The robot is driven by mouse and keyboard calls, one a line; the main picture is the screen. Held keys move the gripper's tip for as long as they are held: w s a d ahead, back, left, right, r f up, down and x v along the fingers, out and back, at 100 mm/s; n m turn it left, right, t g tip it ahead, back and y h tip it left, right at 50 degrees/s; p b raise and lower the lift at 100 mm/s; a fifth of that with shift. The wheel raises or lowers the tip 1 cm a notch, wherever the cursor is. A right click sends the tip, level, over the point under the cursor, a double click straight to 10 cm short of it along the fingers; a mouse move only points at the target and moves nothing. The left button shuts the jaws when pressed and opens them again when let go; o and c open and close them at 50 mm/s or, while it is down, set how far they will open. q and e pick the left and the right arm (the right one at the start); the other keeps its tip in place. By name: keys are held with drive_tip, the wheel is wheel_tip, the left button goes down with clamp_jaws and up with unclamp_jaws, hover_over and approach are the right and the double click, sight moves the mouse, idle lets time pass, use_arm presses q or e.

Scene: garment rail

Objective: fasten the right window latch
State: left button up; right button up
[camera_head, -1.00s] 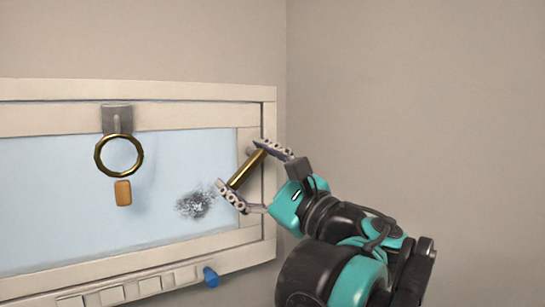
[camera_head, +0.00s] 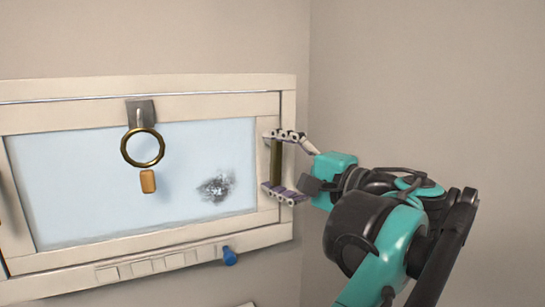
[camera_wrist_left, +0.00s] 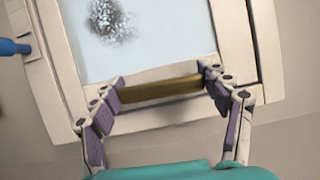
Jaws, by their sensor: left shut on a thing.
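The right window latch (camera_head: 276,162) is a brass bar on the right side of the window frame (camera_head: 286,112). It stands about upright in the head view. My left gripper (camera_head: 283,164), on the teal and black arm, is shut on the latch, with one finger at its top end and one at its bottom end. In the left wrist view the brass bar (camera_wrist_left: 160,88) spans between the two purple-padded fingers. The latch's mount is hard to make out. My right gripper is not in view.
A brass ring (camera_head: 143,147) hangs from a grey bracket at the frame's top, with an orange tag (camera_head: 148,181) below it. A dark smudge (camera_head: 216,187) marks the pane. A blue peg (camera_head: 230,256) sticks out at the lower rail. Bare wall lies to the right.

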use_arm(q)
drive_tip(key=shift+d+n, duration=0.1)
drive_tip(key=shift+n, duration=0.2)
idle(0.4)
drive_tip(key=o, duration=1.7)
drive_tip(key=shift+w, duration=0.1)
